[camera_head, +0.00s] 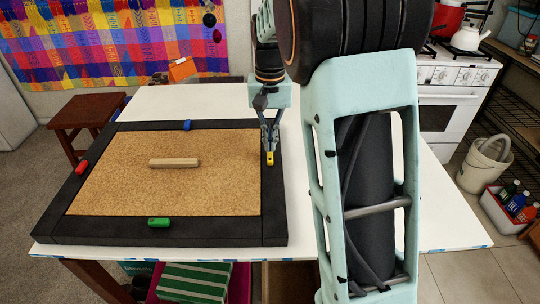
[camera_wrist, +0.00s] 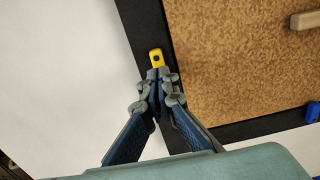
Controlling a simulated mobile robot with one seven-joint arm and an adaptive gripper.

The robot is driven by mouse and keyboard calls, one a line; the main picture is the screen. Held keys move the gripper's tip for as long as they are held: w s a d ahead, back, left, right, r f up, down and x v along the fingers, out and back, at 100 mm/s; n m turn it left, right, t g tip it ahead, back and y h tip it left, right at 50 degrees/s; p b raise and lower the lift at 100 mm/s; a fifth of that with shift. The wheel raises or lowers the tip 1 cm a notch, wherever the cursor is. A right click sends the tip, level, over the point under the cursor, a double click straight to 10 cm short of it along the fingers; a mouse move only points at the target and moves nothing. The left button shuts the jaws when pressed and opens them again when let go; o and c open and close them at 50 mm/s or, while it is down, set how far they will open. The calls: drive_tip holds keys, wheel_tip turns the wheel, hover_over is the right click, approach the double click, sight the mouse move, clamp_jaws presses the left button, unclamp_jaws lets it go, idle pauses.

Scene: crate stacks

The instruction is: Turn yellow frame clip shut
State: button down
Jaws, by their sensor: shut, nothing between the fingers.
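The yellow clip (camera_head: 270,158) sits on the right bar of the black frame (camera_head: 283,190), near the cork board's right edge. In the wrist view the yellow clip (camera_wrist: 156,57) shows just beyond my fingertips, with its length along the bar. My gripper (camera_head: 269,146) is shut and empty, its tips right at the clip. In the wrist view my gripper (camera_wrist: 157,88) has its fingertips together over the black bar. I cannot tell whether the tips touch the clip.
A wooden block (camera_head: 174,163) lies on the cork (camera_head: 220,190). A red clip (camera_head: 82,167), a green clip (camera_head: 158,222) and a blue clip (camera_head: 187,125) sit on the other bars. My arm covers the white table's right part.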

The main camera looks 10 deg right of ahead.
sight(270, 158)
drive_tip(key=shift+f+b, duration=0.55)
drive_tip(key=shift+f, duration=0.4)
drive_tip(key=shift+r+p, duration=0.25)
drive_tip(key=shift+p, duration=0.1)
drive_tip(key=shift+d, duration=0.2)
drive_tip(key=shift+d, duration=1.45)
drive_tip(key=shift+f, duration=0.6)
drive_tip(key=shift+w+a+p, duration=0.25)
drive_tip(key=shift+a+p, duration=0.35)
drive_tip(key=shift+a, duration=0.5)
idle(1.0)
drive_tip(key=shift+w+a, duration=0.1)
drive_tip(key=shift+a, duration=0.1)
drive_tip(key=shift+s+a, duration=0.2)
drive_tip(key=shift+a, duration=0.65)
idle(0.8)
